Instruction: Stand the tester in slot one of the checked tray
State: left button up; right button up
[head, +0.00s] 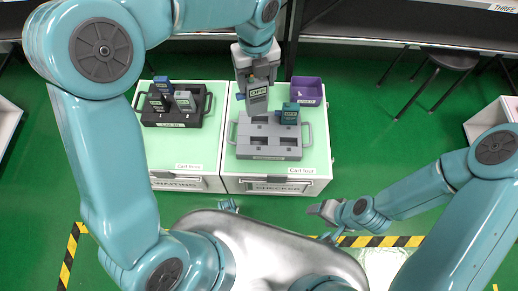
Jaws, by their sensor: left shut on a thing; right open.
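My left gripper (257,82) is shut on a grey tester (257,101) with a dark screen reading OFF. It holds the tester upright at the back edge of the grey checked tray (268,153), seemingly above it; whether the tester's lower end touches the tray is unclear. The tray has dark open slots at the front, and one at the back left is partly covered by the tester. A dark teal tester (289,113) stands in the back right of the tray. Slot numbers cannot be read. My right gripper (322,209) is open and empty, in front of the carts.
A purple bin (306,90) stands behind the tray on the right. A black tray (178,121) with several testers sits on the white left cart (187,155). Bare cart top lies in front of both trays. A stool (452,60) stands at the back right.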

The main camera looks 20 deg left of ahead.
pick_arm(q)
jog(key=f+m, duration=0.1)
jog(key=f+m+b, duration=0.2)
jog(key=shift+w+d+m, duration=0.15)
jog(key=shift+d+m, duration=0.15)
jog(key=shift+m, duration=0.1)
notch_tip(320, 180, down, 20)
jog(key=b, duration=0.8)
pick_arm(e)
notch_tip(320, 180, down, 10)
jog(key=w+d, duration=0.1)
jog(key=shift+f+m, duration=0.25)
jog(key=shift+m, duration=0.05)
pick_arm(q)
jog(key=shift+r, duration=0.1)
pick_arm(e)
jog(key=shift+w, duration=0.1)
pick_arm(q)
jog(key=o, duration=1.5)
jog(key=shift+o, duration=0.2)
